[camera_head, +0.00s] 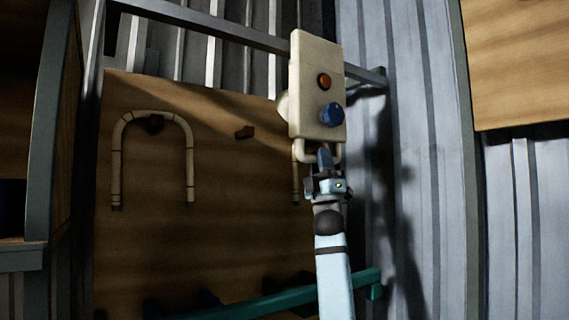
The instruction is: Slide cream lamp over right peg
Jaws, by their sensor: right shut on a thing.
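The cream lamp (309,75) is a tall cream box with a reddish-brown round button and a blue knob on its face. A rounded cream part shows behind its left edge, and a cream handle loop is at its bottom. My right gripper (325,160) is shut on the lamp by this handle and holds it upright, in front of the right edge of the wooden board (200,240). My left gripper is out of view.
A bent rattan arch (117,160) hangs on a dark peg (155,124) at the board's left. Part of another rattan piece (296,186) shows just below the lamp. A grey metal rail (220,27) crosses above; a teal bar (270,303) crosses low. Corrugated wall (425,200) is at right.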

